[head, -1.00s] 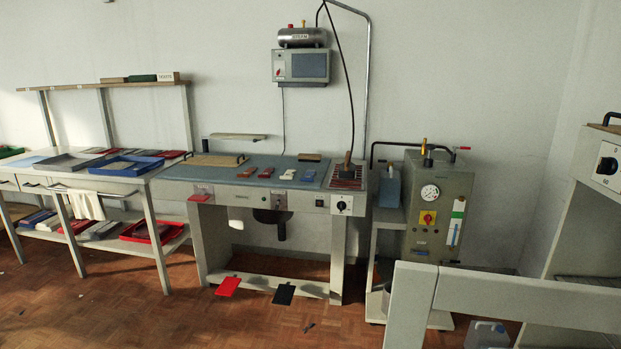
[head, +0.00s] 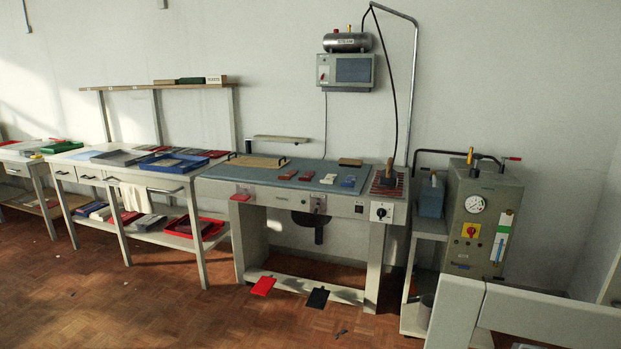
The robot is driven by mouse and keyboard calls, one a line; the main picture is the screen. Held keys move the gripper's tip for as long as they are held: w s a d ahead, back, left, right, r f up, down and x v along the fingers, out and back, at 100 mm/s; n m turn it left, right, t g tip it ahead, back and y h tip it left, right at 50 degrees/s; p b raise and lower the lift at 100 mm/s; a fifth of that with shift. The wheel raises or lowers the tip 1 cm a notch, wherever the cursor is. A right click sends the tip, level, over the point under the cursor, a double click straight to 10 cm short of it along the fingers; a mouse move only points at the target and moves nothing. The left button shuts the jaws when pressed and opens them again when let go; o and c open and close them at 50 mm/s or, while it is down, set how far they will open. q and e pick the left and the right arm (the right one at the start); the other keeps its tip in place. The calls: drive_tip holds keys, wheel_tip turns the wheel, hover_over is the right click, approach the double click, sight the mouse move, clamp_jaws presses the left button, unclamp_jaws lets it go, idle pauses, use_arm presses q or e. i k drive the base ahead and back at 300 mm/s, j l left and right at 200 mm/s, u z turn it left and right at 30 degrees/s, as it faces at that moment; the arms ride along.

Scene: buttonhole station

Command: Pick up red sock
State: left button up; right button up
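On the blue-grey top of the pressing table (head: 270,166) lie two small reddish pieces: a left one (head: 288,174) and a right one (head: 307,176). They lie left of a white piece (head: 328,179) and a blue piece (head: 348,182). They are too small here to tell whether either is a red sock. A flat red piece (head: 263,286) is at floor level by the table's low bar, beside a black one (head: 317,298); both look like pedals. Neither of my grippers is in view.
A side table with a blue tray (head: 174,163) and a lower red tray (head: 195,228) stands left. An iron (head: 388,179) rests at the pressing table's right end. A steam boiler (head: 482,215) stands right. A pale frame (head: 540,312) blocks the lower right. Wooden floor in front is open.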

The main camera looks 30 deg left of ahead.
sight(309, 175)
drive_tip(key=u, duration=1.25)
